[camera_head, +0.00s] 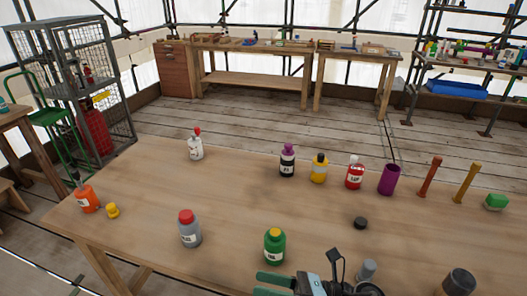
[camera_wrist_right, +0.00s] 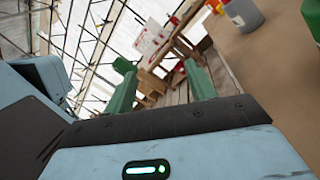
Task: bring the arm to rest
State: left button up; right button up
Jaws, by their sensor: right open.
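My right gripper (camera_head: 264,282) is at the bottom edge of the head view, over the near part of the wooden table (camera_head: 130,235), just below the green bottle (camera_head: 274,246) in the picture. Its two green fingers are apart with nothing between them. They also show apart and empty in the right wrist view (camera_wrist_right: 158,78), pointing across the room. A grey bottle with a red cap (camera_head: 189,228) stands to the left of the green bottle. My left gripper is not in view.
An orange bottle (camera_head: 86,197) and white bottle (camera_head: 196,148) stand left. The table's left middle is clear.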

jog(key=s+d+f+m+t+h, duration=0.2)
jog(key=d+f+m+t+h, duration=0.45)
jog(key=m, duration=0.85)
jog(key=s+d+f+m+t+h, duration=0.2)
jog(key=d+f+m+t+h, duration=0.4)
jog(key=m, duration=1)
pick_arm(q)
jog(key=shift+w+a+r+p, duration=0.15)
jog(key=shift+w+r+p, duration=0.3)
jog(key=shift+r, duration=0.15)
pick_arm(e)
jog(key=s+d+f+m+g+h, duration=0.2)
jog(key=s+f+m, duration=0.3)
jog(key=s, duration=0.3)
jog(key=s+d+f+m+g+h, duration=0.3)
jog(key=s+d+f+m+g, duration=0.1)
jog(key=s+f+m+g, duration=0.1)
jog(key=s+f+m, duration=0.1)
jog(key=s+f, duration=0.1)
jog(key=s, duration=0.1)
jog(key=shift+s+d, duration=0.2)
jog(key=shift+d, duration=0.1)
